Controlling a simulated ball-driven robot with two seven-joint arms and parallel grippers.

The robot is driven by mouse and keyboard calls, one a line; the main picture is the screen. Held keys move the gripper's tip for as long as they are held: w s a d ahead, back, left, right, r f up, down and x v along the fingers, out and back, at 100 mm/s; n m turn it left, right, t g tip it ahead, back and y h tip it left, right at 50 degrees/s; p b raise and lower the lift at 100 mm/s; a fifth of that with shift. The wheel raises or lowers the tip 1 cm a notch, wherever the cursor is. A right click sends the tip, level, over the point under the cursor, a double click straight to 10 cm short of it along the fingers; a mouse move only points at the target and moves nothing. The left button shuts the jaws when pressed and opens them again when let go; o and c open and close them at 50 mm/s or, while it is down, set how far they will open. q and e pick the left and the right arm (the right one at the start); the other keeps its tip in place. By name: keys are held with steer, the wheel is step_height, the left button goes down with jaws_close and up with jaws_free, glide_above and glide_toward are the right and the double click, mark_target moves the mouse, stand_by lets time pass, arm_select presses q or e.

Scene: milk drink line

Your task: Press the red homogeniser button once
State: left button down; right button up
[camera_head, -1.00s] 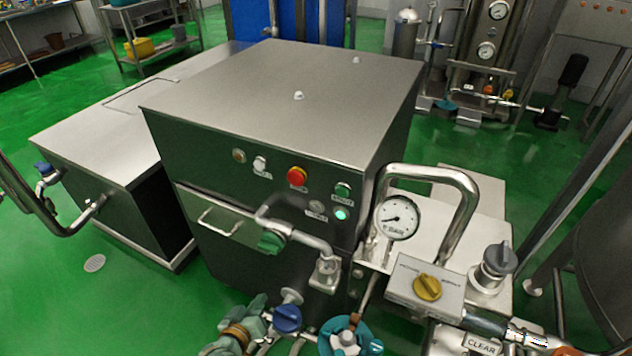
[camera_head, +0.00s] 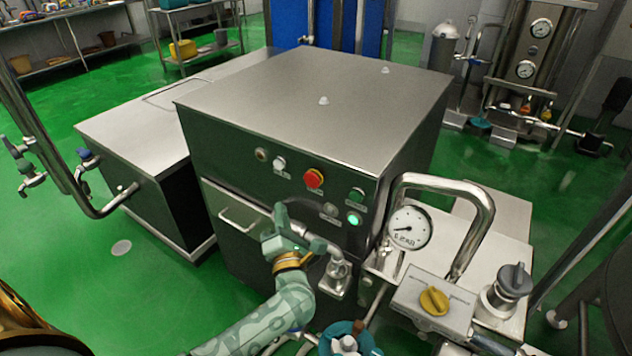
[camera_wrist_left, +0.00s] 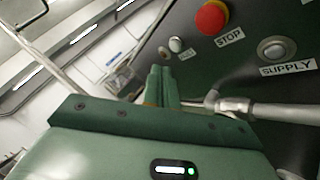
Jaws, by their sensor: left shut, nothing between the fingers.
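The red button (camera_head: 314,178) sits on a yellow ring on the front panel of the steel homogeniser (camera_head: 310,110). In the left wrist view the red button (camera_wrist_left: 211,17) shows at the top, above a STOP label. My left gripper (camera_head: 280,208) is shut and empty in front of the panel, below and left of the red button, apart from it. In the left wrist view its closed fingers (camera_wrist_left: 160,75) point up toward the panel, left of and below the red button. My right gripper is not in view.
A white button (camera_head: 279,163), a green button (camera_head: 357,194) and a lit green lamp (camera_head: 354,219) are close to the red button. A steel pipe (camera_head: 318,242) runs beside my left gripper. A pressure gauge (camera_head: 408,228) and yellow knob (camera_head: 434,300) stand to the right.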

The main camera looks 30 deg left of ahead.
mark_target(312, 179)
arm_select(q)
steer(key=shift+d, duration=0.15)
steer(key=w+b, duration=0.4)
steer(key=w, duration=0.4)
steer(key=shift+w+d, duration=0.25)
steer(key=shift+w, duration=0.15)
stand_by(1.1)
stand_by(0.7)
steer(key=shift+w+b, duration=0.35)
steer(key=shift+w, duration=0.05)
